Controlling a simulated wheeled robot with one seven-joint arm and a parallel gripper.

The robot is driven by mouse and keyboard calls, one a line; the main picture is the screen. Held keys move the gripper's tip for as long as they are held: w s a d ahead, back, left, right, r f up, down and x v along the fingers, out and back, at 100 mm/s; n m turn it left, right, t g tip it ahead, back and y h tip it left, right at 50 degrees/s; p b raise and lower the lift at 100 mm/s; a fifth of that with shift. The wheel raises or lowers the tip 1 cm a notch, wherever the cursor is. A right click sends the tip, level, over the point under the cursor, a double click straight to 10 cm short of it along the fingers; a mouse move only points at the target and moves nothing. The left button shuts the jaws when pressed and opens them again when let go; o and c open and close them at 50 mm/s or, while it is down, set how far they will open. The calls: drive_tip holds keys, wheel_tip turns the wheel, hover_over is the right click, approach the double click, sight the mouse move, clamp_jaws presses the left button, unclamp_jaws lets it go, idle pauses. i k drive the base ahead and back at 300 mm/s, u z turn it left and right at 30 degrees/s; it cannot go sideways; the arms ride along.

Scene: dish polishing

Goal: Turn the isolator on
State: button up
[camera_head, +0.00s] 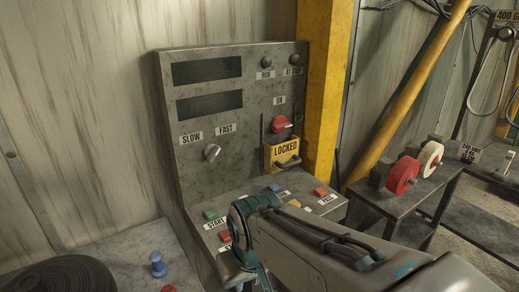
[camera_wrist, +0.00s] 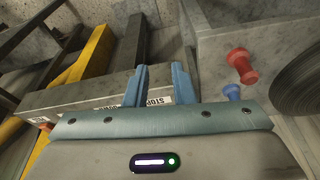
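The isolator is a red rotary knob (camera_head: 281,124) on the upright face of the grey control panel (camera_head: 240,140), below an "ON" label. Its pale pointer mark points roughly right. A yellow tag reading "LOCKED" (camera_head: 286,149) with a dark shackle hangs just below the knob. My gripper (camera_wrist: 159,72) shows two blue fingers spread apart with nothing between them. In the head view my gripper (camera_head: 246,245) is low in front of the panel's sloping button shelf, well below the knob. My wrist covers part of that shelf. The knob is not visible in the wrist view.
A silver SLOW/FAST selector (camera_head: 211,152) sits left of the knob. Green START (camera_head: 211,214) and other coloured buttons are on the shelf. A yellow post (camera_head: 328,90) stands right of the panel. A bench with red (camera_head: 402,175) and white wheels is at right. A blue peg (camera_head: 158,265) stands lower left.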

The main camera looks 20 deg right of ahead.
sight(280, 122)
drive_tip(key=k, duration=0.5)
drive_tip(key=z, duration=1.55)
drive_tip(key=i, duration=0.85)
drive_tip(key=u, duration=1.75)
